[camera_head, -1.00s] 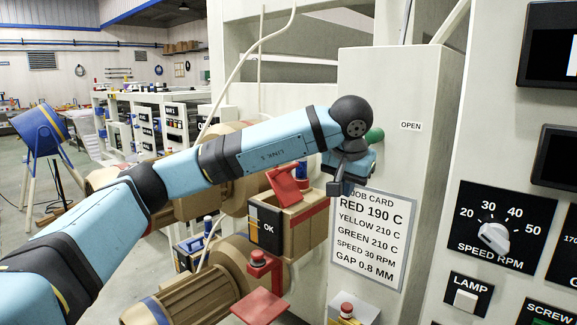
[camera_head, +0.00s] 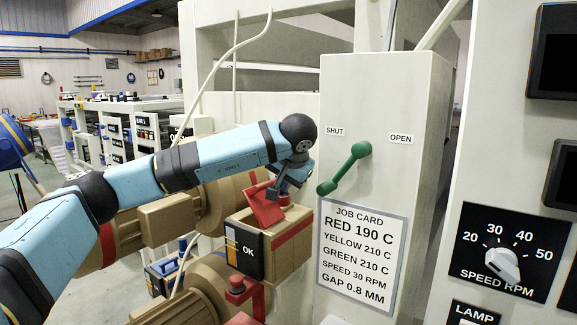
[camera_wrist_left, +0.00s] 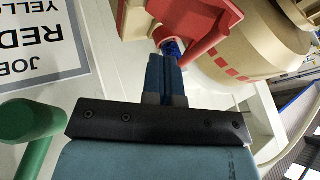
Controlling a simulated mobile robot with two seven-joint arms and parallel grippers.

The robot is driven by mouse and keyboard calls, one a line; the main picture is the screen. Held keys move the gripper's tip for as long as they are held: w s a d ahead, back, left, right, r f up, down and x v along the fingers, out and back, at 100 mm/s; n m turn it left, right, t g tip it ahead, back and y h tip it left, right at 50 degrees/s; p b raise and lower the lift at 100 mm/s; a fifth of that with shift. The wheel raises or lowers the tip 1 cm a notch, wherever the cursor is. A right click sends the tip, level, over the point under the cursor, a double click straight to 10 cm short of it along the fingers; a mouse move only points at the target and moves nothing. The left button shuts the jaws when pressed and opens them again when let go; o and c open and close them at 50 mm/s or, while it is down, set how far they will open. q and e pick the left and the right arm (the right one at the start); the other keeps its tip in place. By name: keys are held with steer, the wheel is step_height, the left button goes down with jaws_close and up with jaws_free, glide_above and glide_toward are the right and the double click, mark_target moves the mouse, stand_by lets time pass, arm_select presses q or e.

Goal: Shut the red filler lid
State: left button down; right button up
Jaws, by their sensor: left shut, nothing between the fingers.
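The red filler lid (camera_head: 266,210) stands raised and tilted over the tan filler box (camera_head: 292,258), which has a red band and an "OK" label. My left gripper (camera_head: 272,191) is shut and empty, at the upper edge of the lid; I cannot tell whether it touches. In the left wrist view the shut blue fingers (camera_wrist_left: 166,76) point toward the red lid (camera_wrist_left: 196,28), which is partly cut off by the top edge. My right gripper is not in view.
A green lever (camera_head: 345,168) between SHUT and OPEN labels stands on the cabinet, right of my left gripper. A job card (camera_head: 360,250) hangs below it. A red button (camera_head: 237,284) is below the box. A pale cable (camera_head: 205,80) hangs behind my arm.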

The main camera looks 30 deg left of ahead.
arm_select(q)
steer(key=a, duration=0.3)
steer(key=a+f, duration=0.1)
steer(key=shift+w+a+p, duration=0.2)
steer(key=shift+w+p, duration=0.15)
steer(key=shift+p, duration=0.05)
